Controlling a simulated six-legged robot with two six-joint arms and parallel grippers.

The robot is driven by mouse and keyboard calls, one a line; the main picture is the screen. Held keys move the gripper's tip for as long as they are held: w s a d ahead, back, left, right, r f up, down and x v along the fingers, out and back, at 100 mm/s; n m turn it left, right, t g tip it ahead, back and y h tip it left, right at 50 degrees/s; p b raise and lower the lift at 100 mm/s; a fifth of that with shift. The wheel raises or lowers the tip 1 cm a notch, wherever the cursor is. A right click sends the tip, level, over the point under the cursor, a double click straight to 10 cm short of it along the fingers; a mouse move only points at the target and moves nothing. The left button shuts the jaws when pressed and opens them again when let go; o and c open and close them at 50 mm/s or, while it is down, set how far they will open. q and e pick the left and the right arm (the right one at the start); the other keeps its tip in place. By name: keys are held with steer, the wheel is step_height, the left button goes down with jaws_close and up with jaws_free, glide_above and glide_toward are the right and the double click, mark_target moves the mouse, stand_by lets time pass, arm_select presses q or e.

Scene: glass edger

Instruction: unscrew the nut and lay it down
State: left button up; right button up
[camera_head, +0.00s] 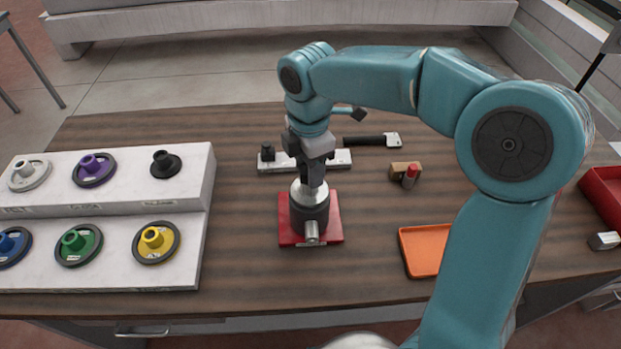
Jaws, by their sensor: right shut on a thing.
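The fixture stands on a red base plate (334,229) near the middle of the table. It has a dark cylindrical body (312,216) with a silver top (297,190) and a short metal stub at its front. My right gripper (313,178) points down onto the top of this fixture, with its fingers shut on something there. The nut itself is hidden by the fingers, so its outline cannot be made out. An orange tray (420,270) lies to the right of the fixture, partly covered by my right arm. My left gripper is not in view.
A white stepped rack (205,190) at left holds several coloured wheels. Behind the fixture lie a pale bar (342,159) with a black knob and a black-handled tool (372,140). A small brown block (398,168) with a red-tipped piece is right. A red bin (603,190) stands far right.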

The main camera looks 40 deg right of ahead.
steer(key=n, duration=0.1)
steer(key=n+p, duration=0.1)
steer(key=n, duration=0.1)
steer(key=shift+r+n, duration=0.25)
steer(key=shift+n, duration=0.05)
steer(key=n+p, duration=0.2)
steer(key=n, duration=0.3)
steer(key=shift+n, duration=0.3)
steer(key=n+p, duration=0.1)
steer(key=n, duration=0.2)
steer(key=shift+n+p, duration=0.4)
steer(key=n+p, duration=0.1)
steer(key=n, duration=0.2)
steer(key=shift+r+n+p, duration=0.1)
steer(key=shift+n+p, duration=0.25)
steer(key=shift+n, duration=0.05)
steer(key=shift+f+n, duration=0.25)
steer(key=shift+n, duration=1.35)
steer(key=o, duration=1)
